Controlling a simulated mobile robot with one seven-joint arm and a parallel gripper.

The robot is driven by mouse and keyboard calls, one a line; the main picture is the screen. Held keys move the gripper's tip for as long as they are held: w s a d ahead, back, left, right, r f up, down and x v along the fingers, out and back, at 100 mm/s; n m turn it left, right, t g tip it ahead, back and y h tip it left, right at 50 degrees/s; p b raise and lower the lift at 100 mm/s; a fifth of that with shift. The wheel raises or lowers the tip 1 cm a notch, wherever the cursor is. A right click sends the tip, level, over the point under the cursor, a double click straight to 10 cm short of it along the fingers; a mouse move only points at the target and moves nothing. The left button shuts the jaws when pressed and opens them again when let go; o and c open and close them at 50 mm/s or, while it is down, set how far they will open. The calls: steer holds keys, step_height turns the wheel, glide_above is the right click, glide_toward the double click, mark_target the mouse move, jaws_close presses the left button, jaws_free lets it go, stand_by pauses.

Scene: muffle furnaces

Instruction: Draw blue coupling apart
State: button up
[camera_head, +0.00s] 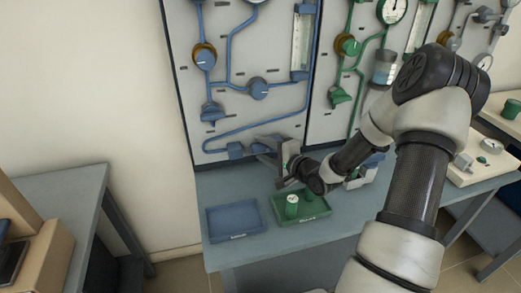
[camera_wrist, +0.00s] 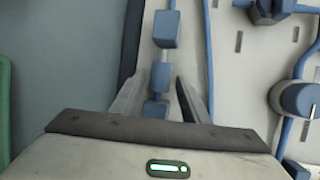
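In the head view, a blue coupling block (camera_head: 235,150) sits low on the blue-piped panel, left of my gripper (camera_head: 266,151). In the wrist view my gripper (camera_wrist: 158,84) is open, with one finger on each side of the near block. Gaps show between the fingers and that block. Part of the near block is hidden behind the gripper body.
A blue tray (camera_head: 236,218) lies empty on the bench (camera_head: 222,250). Beside it a green tray (camera_head: 316,217) holds green parts (camera_head: 291,206). The blue-piped panel (camera_head: 274,110) stands close behind my gripper, with a blue knob (camera_head: 258,89) above. A green-piped panel (camera_head: 322,122) adjoins it.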

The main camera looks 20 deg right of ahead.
steer(key=shift+s+a, duration=0.1)
steer(key=shift+a, duration=0.05)
steer(key=p+v, duration=0.4)
steer(key=v, duration=1.3)
